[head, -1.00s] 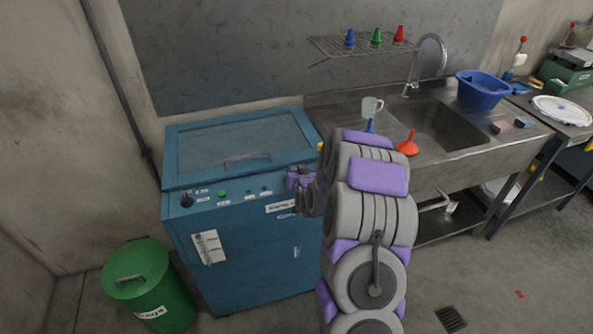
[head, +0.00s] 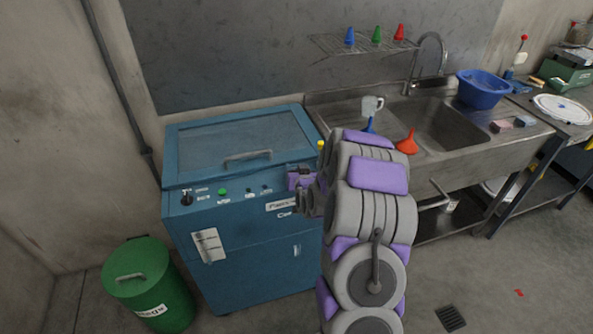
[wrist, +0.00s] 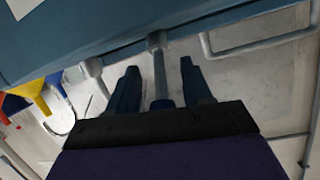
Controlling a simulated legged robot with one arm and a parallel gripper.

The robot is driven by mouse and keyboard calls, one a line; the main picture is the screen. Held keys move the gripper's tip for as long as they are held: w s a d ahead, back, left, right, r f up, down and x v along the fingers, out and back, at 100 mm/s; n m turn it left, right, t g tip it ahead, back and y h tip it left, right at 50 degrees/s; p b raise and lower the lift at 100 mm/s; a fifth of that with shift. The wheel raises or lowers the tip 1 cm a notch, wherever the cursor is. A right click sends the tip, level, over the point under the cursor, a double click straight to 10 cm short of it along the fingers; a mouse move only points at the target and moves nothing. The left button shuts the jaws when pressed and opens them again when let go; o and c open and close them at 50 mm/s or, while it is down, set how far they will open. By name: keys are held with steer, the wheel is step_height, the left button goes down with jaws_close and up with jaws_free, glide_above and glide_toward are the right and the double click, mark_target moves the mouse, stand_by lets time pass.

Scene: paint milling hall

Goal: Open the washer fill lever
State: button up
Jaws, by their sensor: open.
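The washer is a blue cabinet (head: 240,240) with a hinged lid, left of my arm in the head view. In the wrist view its blue side (wrist: 110,25) runs along the top. A grey rod with a rounded head (wrist: 157,62), which looks like the fill lever, sticks out from it. My gripper (wrist: 158,75) is open, with one dark finger on each side of this rod. A gap shows between the rod and each finger. In the head view the gripper (head: 300,180) is at the washer's right end, and my arm hides the lever.
A second grey fitting (wrist: 92,70) is left of the fingers. A yellow funnel (wrist: 35,92) is further left. The sink (head: 440,130) stands right of the washer, with a red funnel (head: 407,143) near its edge. A green bin (head: 150,280) stands at the front left.

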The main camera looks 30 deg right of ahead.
steer(key=shift+r, duration=0.1)
steer(key=p+v, duration=0.9)
steer(key=shift+d, duration=0.15)
steer(key=shift+r+p, duration=0.15)
steer(key=shift+p, duration=0.6)
steer(key=p, duration=0.3)
steer(key=shift+s+r, duration=0.1)
steer(key=shift+s, duration=0.15)
steer(key=shift+s+p, duration=0.1)
steer(key=shift+p, duration=0.45)
